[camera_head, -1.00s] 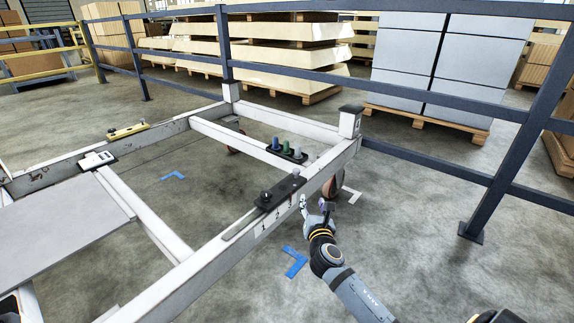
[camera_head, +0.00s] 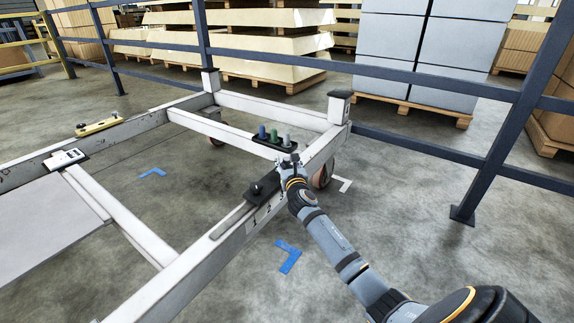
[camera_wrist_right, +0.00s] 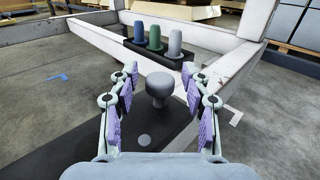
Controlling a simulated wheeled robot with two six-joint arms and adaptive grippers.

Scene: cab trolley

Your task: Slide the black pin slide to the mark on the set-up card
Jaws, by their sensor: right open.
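The black pin slide (camera_head: 262,188) lies on top of the near white beam. It has a dark knob near its left end. My right gripper (camera_head: 290,160) is over its far right end and hides that part. In the right wrist view my open gripper (camera_wrist_right: 160,97) has its purple-padded fingers on both sides of a grey knob (camera_wrist_right: 160,88), which stands up from the black plate (camera_wrist_right: 75,143). Gaps show between knob and fingers. I cannot make out the set-up card for certain. My left gripper is out of view.
A black holder with blue, green and grey pegs (camera_head: 274,137) sits on the cross beam beyond the gripper. A white block (camera_head: 66,158) and a yellow bar (camera_head: 98,126) are on the far-left beam. A blue railing (camera_head: 420,81) runs behind the trolley.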

